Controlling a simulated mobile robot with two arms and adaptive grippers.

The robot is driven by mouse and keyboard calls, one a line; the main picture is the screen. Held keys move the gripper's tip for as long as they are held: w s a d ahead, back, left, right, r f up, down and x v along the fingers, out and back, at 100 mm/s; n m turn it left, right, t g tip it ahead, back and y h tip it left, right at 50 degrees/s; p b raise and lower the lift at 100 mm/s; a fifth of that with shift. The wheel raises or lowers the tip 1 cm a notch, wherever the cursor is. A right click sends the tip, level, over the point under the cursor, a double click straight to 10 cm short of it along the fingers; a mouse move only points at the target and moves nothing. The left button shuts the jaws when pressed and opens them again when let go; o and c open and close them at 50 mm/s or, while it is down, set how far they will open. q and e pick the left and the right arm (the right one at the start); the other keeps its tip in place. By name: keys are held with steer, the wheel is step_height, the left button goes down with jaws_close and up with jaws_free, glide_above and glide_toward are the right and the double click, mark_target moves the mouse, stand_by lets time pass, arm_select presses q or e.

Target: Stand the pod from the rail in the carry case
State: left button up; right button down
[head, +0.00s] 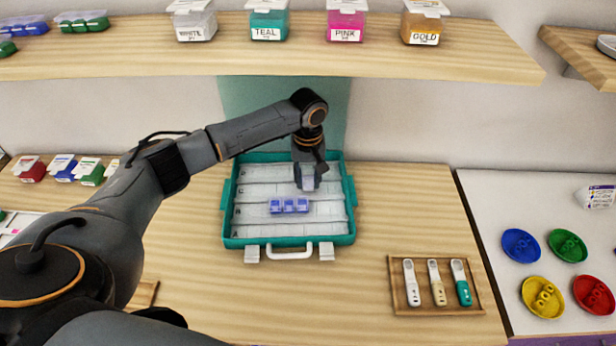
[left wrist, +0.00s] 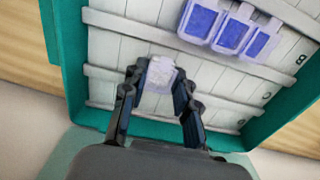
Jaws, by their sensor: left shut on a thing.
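The carry case (head: 349,212) lies open on the table, teal with white slotted rows inside. Its teal wall also shows in the left wrist view (left wrist: 68,70). My left gripper (head: 307,181) is inside the case's outline at the far right part. It is shut on a small pale, translucent pod (left wrist: 160,75), with one finger on each side. Whether the pod touches the case floor cannot be told. Three blue pods (head: 288,206) stand side by side in a nearer row; they also show in the left wrist view (left wrist: 229,34). My right gripper is not in view.
A wooden tray (head: 436,309) with three handled tools lies right of the case. Coloured dishes, such as a blue one (head: 521,245), are on a white surface at the right. A shelf (head: 260,65) with labelled tubs, including teal (head: 268,22), runs above.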

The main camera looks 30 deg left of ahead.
mark_target(308, 181)
arm_select(q)
steer(key=o, duration=0.9)
steer(key=shift+f, duration=0.15)
steer(key=shift+r+b, duration=0.7)
steer(key=shift+r, duration=3.25)
